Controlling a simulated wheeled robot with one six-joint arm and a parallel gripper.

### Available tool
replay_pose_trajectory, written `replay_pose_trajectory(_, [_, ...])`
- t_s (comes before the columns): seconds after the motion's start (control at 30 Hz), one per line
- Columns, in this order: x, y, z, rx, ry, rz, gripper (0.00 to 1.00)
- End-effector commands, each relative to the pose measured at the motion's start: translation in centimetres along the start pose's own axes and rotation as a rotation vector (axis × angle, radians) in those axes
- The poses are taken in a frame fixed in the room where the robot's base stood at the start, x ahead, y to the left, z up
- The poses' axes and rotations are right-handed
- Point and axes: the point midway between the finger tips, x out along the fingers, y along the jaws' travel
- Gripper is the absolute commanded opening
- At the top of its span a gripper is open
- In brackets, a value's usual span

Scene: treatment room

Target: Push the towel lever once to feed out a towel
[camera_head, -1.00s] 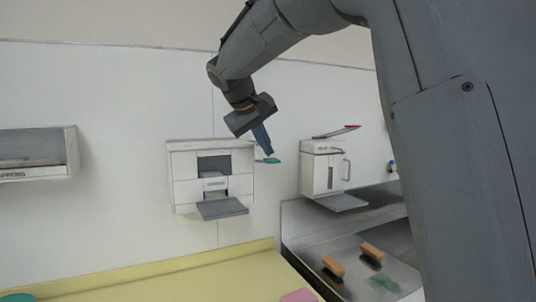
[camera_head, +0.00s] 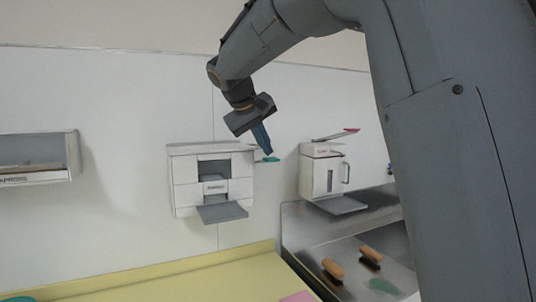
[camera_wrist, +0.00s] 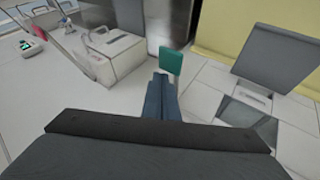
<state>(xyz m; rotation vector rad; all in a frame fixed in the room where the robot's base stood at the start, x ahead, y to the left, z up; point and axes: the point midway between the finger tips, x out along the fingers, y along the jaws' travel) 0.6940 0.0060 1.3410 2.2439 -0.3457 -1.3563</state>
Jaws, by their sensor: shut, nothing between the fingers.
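The white towel dispenser (camera_head: 185,196) is fixed to the wall, with a dark opening and a grey tray (camera_head: 222,213) below it. Its green lever (camera_head: 267,160) sticks out from the right side. In the wrist view the lever's green paddle (camera_wrist: 171,61) is just beyond my fingertips, and the dispenser (camera_wrist: 215,88) is on the right. My gripper (camera_head: 267,150) is shut and empty, pointing down just above the lever. The fingers also show in the wrist view (camera_wrist: 161,80). I cannot tell whether the tips touch the paddle.
A white soap dispenser (camera_head: 322,178) with a red-tipped lever (camera_head: 338,135) hangs to the right, above a steel sink (camera_head: 310,225) with brushes. A yellow counter (camera_head: 200,280) runs below. An open apron box (camera_head: 35,160) is at far left.

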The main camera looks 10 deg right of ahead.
Motion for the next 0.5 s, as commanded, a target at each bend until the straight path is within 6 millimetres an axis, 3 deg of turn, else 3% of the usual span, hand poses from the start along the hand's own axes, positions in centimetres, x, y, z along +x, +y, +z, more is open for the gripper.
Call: replay_pose_trajectory(0.5, [-1.13,0.78,-0.76,0.000,-0.001,0.000,0.00])
